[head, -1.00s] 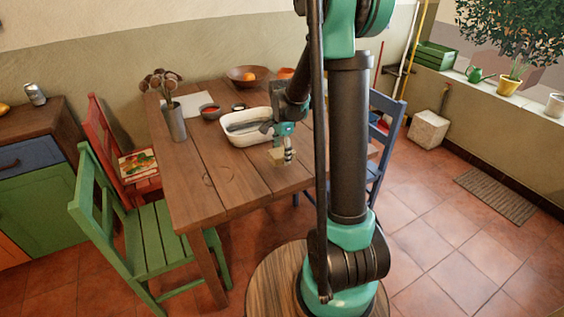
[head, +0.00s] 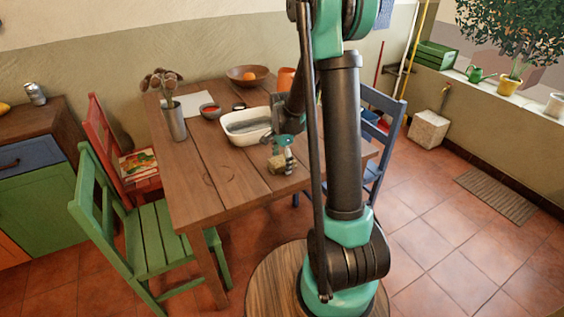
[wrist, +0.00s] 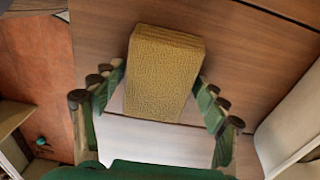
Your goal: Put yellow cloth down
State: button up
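The yellow cloth (wrist: 163,72) looks like a thick, textured, folded block in the wrist view. It sits between the two green fingers of my gripper (wrist: 160,76), whose tips press against its left and right sides. In the head view the cloth (head: 277,164) shows as a small yellowish patch at my gripper (head: 284,157), low over the wooden table (head: 215,176) near its front right part. I cannot tell whether its underside touches the tabletop.
A white basin (head: 236,138) stands just behind my gripper. A metal vase (head: 174,122) with brown stems, a small red-filled bowl (head: 210,111), an orange cup (head: 287,79) and a fruit bowl (head: 247,77) stand farther back. The tabletop's front left is clear.

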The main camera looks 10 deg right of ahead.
aim_at(282, 160)
dwell(0.3)
notch_tip(282, 160, up, 12)
jog(key=s+d+f+n+t, duration=0.1)
jog(key=s+f+n, duration=0.1)
jog(key=s+n, duration=0.2)
jog(key=s+d+f+n+t, duration=0.1)
jog(key=s+n, duration=0.4)
jog(key=s, duration=0.5)
jog(key=s+d+f+n+t, duration=0.2)
jog(key=s+n, duration=0.3)
jog(key=s, duration=0.3)
jog(key=shift+f, duration=0.75)
jog(key=shift+o, duration=0.5)
